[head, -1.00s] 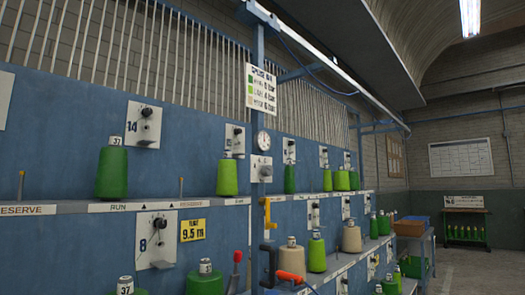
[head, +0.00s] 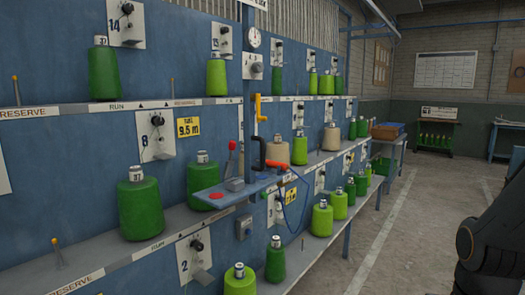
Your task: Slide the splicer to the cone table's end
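The splicer appears to be the blue upright post (head: 248,95) with a small blue shelf (head: 222,198) in front of the creel. The post bears a round gauge (head: 254,38), a yellow crank-like handle (head: 259,108) and a black handle (head: 258,153). An orange-red hand tool (head: 278,164) with a blue hose hangs beside it. A small table (head: 391,134) with a brown box stands at the creel's far end; I cannot tell whether it is the cone table. My gripper is not in view; only a dark part of my arm shows at the right edge.
Green and beige cones stand on the creel's shelves (head: 145,252), several near the splicer shelf's path. A clear concrete aisle (head: 385,235) runs along the right. A rack of green cones (head: 434,138) and a blue table (head: 506,139) stand by the back wall.

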